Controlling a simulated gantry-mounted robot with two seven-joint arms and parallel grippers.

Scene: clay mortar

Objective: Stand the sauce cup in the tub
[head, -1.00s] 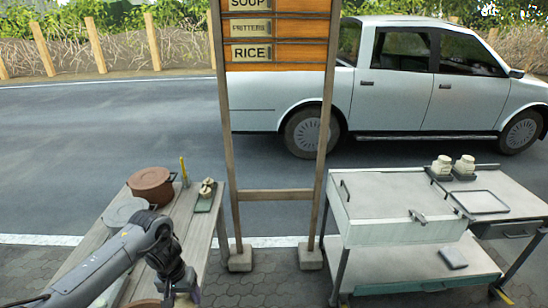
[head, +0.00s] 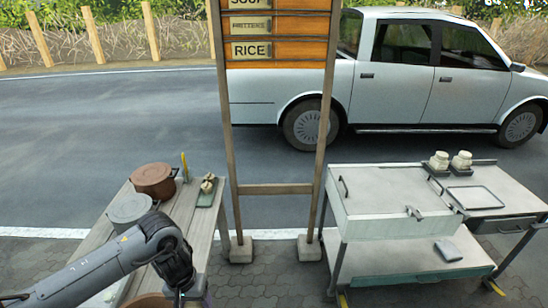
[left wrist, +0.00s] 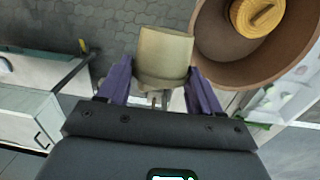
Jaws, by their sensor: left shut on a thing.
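My left gripper (left wrist: 162,85) has purple fingers shut on the beige sauce cup (left wrist: 166,55) in the left wrist view, with paving below it. In the head view my left gripper (head: 185,300) is cut by the bottom edge, and the cup cannot be made out there. A wide brown clay vessel (left wrist: 216,62) with a round wooden piece (left wrist: 262,14) in it is beside the cup, to its right. A whitish, partly see-through thing (left wrist: 298,88) shows at the right edge; I cannot tell if it is the tub. My right gripper is not in view.
A wooden table (head: 95,258) at left bears a lidded brown pot (head: 154,180), a grey pot (head: 130,208) and a small tray (head: 207,196). A menu stand (head: 275,189) separates it from a white cart (head: 390,203) with a lower shelf. Paving between is clear.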

